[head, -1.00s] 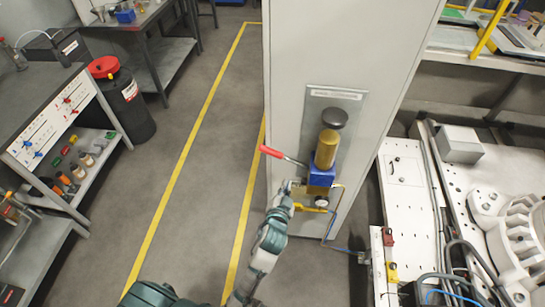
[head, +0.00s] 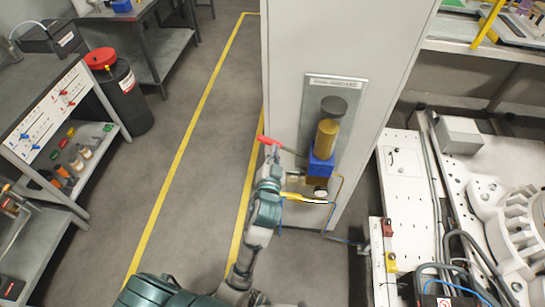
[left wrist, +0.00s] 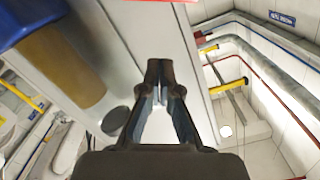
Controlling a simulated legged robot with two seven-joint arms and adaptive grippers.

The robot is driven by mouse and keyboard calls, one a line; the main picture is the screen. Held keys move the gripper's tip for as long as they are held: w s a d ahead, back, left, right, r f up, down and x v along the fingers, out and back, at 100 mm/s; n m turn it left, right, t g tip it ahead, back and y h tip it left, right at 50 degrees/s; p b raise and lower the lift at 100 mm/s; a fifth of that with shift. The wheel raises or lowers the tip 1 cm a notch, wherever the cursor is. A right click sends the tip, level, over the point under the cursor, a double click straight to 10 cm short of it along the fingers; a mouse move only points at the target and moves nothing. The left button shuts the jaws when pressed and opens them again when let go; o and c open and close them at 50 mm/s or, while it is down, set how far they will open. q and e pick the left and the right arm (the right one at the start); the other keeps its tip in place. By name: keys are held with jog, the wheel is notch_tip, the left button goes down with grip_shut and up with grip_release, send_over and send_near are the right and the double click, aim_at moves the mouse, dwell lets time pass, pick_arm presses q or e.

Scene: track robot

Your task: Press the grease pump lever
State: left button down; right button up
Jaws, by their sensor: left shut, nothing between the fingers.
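The grease pump (head: 325,140) is mounted on a plate on the grey cabinet, with a gold cylinder, a dark cap and a blue block (head: 320,167). Its lever has a red handle (head: 267,140) and a thin metal rod reaching left from the blue block. My left gripper (head: 271,156) is shut and empty, just below the red handle; I cannot tell whether it touches. In the left wrist view the shut fingertips (left wrist: 158,68) point up toward a red strip (left wrist: 150,1) at the top edge, probably the handle. The gold cylinder (left wrist: 65,65) is at left there. My right gripper is not in view.
The cabinet (head: 290,60) stands behind the pump. A yellow hose or handle (head: 305,199) and thin pipes are below the pump, close to my left arm. White machinery (head: 400,175) is at right. Open floor with yellow lines (head: 190,130) lies left.

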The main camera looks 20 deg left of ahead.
pick_arm(q)
send_over(271, 143)
jog(key=s+d, duration=0.2)
jog(key=f, duration=0.2)
jog(key=shift+w+a+f, duration=0.1)
jog(key=shift+a+f, duration=0.25)
jog(key=shift+a, duration=0.05)
jog(key=shift+a+f, duration=0.35)
jog(key=shift+f, duration=0.25)
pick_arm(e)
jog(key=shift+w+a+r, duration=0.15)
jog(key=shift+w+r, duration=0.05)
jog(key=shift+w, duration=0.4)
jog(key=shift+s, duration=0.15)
